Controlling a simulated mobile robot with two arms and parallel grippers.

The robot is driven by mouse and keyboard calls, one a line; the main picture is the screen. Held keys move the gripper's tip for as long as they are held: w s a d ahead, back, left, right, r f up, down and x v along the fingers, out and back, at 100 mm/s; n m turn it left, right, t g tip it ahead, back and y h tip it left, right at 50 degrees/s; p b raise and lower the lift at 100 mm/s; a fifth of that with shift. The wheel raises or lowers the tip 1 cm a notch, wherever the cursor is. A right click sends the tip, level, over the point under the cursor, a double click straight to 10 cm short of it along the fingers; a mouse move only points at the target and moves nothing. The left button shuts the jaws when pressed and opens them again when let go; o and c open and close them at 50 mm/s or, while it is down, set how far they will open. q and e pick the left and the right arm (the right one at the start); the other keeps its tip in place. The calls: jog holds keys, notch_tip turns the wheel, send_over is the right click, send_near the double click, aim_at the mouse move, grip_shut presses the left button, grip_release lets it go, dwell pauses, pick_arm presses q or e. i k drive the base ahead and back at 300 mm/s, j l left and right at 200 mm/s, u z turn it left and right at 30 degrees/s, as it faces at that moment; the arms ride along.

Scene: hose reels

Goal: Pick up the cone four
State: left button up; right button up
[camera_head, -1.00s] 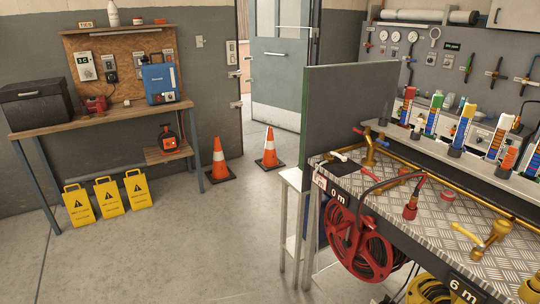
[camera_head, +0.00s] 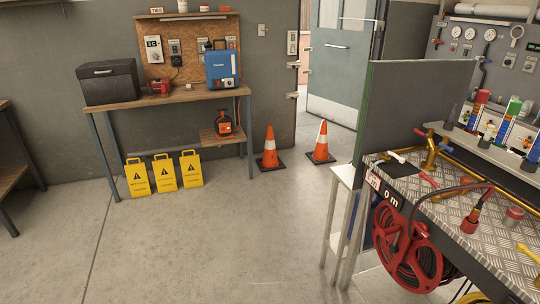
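Two orange traffic cones with white bands stand upright on dark square bases on the floor. The left cone (camera_head: 270,149) is just right of the workbench. The right cone (camera_head: 321,144) is near the door. No number shows on either, so I cannot tell which is cone four. Neither of my grippers is in view.
A wooden workbench (camera_head: 190,95) stands at the back left, with several yellow warning signs (camera_head: 165,173) on the floor under it. A metal bench (camera_head: 450,205) with a red hose reel (camera_head: 408,246) fills the right. The concrete floor (camera_head: 235,235) between is clear.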

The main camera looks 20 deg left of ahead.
aim_at(321, 154)
jog(key=i+j+u, duration=0.1)
jog(key=i+u, duration=0.3)
jog(key=i, duration=0.15)
jog(key=i+u, duration=0.4)
jog(key=i, duration=0.2)
jog(key=i+j+u, duration=0.15)
jog(key=i, duration=1.05)
jog(key=i+j+u, duration=0.15)
jog(key=i, duration=1.05)
jog(key=i+l+z, duration=0.25)
jog(key=i+z, duration=1.2)
jog(key=i+j+z, duration=0.3)
jog(key=z, duration=0.15)
jog(key=i+l+z, duration=0.1)
jog(key=i+z, duration=0.25)
jog(key=i, duration=0.3)
jog(key=i+z, duration=0.35)
jog(key=i, duration=0.25)
jog(key=i+l+u, duration=0.15)
jog(key=i+u, duration=0.3)
jog(key=i+l+u, duration=0.3)
jog(key=i+u, duration=0.2)
jog(key=i+l+u, duration=0.45)
jog(key=k+j, duration=0.05)
jog(key=k, duration=0.05)
